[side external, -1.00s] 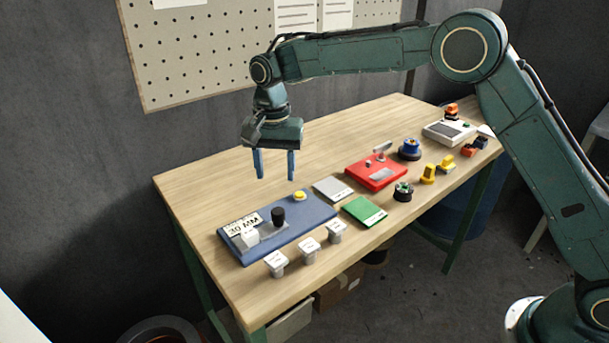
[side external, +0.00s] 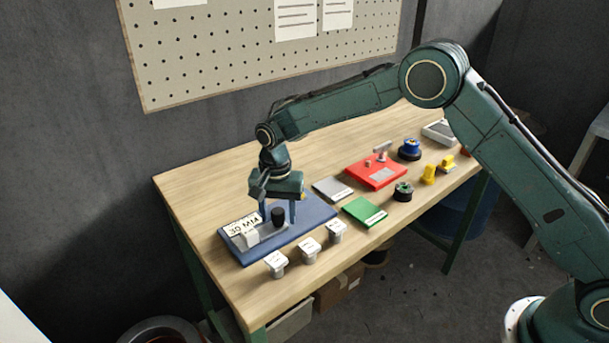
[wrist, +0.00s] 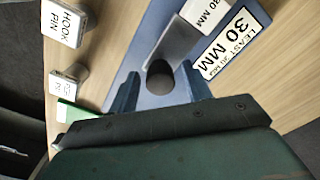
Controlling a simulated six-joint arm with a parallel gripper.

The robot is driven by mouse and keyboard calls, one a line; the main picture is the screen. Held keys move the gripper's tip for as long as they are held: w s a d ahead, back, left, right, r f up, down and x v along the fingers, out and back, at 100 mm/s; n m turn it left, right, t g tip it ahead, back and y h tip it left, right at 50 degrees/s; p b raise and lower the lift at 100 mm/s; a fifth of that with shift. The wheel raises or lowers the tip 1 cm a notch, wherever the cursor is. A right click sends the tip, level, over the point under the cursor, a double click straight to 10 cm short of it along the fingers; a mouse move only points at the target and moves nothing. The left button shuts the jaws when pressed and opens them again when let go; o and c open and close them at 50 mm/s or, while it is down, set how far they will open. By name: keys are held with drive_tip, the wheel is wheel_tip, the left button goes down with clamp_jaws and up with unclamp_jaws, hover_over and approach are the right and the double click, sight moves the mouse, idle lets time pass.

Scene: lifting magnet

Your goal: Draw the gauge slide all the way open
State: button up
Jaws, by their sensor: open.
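The gauge is a blue base plate (side external: 314,217) lying on the table, with a grey slide (side external: 267,238) and a black knob (side external: 278,216) on it. A white label (side external: 242,225) on the gauge reads 30 MM. My gripper (side external: 278,217) is open and lowered over the gauge, one finger on each side of the knob. In the wrist view the knob (wrist: 160,78) stands between the spread fingers (wrist: 163,92), near their tips. Contact between fingers and knob cannot be told. The yellow button on the plate is mostly hidden behind my gripper.
White labelled blocks (side external: 309,250) stand along the front edge, close to the gauge. A grey plate (side external: 332,189), a green plate (side external: 364,212) and a red fixture (side external: 376,172) lie to the right. The table behind and left of the gauge is clear.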

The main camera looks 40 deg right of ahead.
drive_tip(key=shift+f, duration=0.1)
drive_tip(key=c, duration=1)
drive_tip(key=shift+o, duration=0.2)
drive_tip(key=shift+d, duration=2.2)
drive_tip(key=o, duration=1)
drive_tip(key=shift+c, duration=0.2)
